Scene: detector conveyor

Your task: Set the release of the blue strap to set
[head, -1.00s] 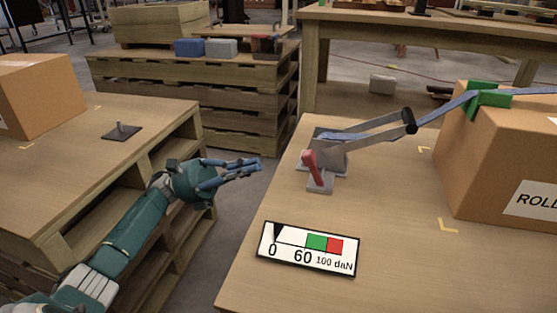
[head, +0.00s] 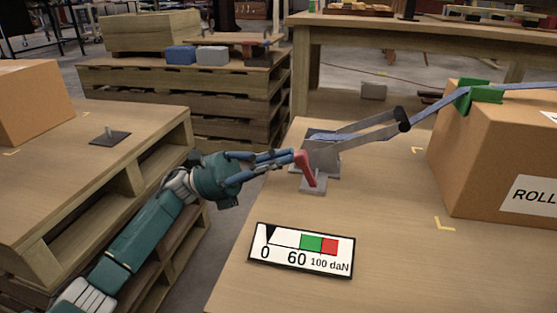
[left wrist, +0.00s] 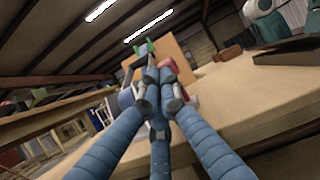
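The ratchet (head: 325,160) of the blue strap (head: 438,107) sits on the right table, its long handle (head: 375,131) raised toward the right. A red release lever (head: 305,168) stands on a small grey base (head: 313,187) in front of it, its top leaning left. My left gripper (head: 292,157) is at the lever's upper left side, fingers drawn together; they look touching or nearly so. In the left wrist view the fingertips (left wrist: 158,78) come together just before the red lever (left wrist: 168,66). No grip around it is visible. My right gripper is out of view.
A gauge plate (head: 301,250) lies in front, its black pointer at 0. A carton (head: 475,160) with green corner guards (head: 478,93) stands right. A pallet stack (head: 150,150) with a dark plate (head: 110,138) is left, across a gap.

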